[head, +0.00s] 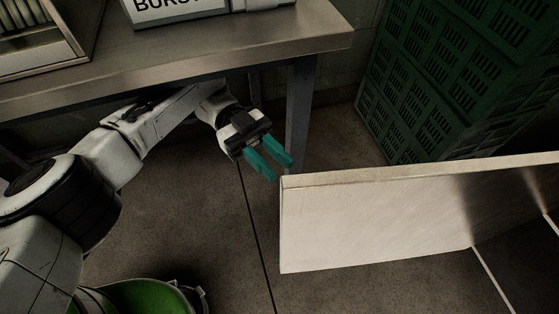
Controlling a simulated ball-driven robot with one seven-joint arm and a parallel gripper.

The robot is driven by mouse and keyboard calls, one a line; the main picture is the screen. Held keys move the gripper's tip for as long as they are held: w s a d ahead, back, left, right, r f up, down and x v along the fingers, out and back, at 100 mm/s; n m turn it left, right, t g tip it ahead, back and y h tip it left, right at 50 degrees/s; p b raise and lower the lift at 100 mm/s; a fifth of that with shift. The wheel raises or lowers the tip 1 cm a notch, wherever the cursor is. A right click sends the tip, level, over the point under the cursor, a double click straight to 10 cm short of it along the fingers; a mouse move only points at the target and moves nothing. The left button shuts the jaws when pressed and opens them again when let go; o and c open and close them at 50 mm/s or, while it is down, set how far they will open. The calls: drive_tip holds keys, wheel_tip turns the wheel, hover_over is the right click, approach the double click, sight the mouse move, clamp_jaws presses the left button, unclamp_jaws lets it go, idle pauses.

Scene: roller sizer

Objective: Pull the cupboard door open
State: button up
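A pale, flat upright panel (375,222), which looks like the cupboard door, stands at the right in the head view. Its long top edge runs out of the picture on the right. I see no handle on the side that shows, and the cupboard body is not clearly in view. My gripper (280,171) has two teal fingers with a gap between them and nothing held. It is just left of the panel's near top corner; I cannot tell whether it touches it.
A metal table (200,48) spans the top left, with its leg (298,118) behind my gripper. A white sign (172,8) and a tray (45,62) are on it. Green crates (440,90) are stacked behind the panel. Floor between is clear.

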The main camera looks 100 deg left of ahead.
drive_tip(key=shift+s+a+r+b, duration=0.15)
drive_tip(key=shift+s+b, duration=0.25)
drive_tip(key=shift+b, duration=0.75)
drive_tip(key=shift+s+a+f+b, duration=0.15)
drive_tip(key=shift+s+b, duration=0.25)
drive_tip(key=shift+b, duration=0.75)
drive_tip(key=shift+r, duration=0.15)
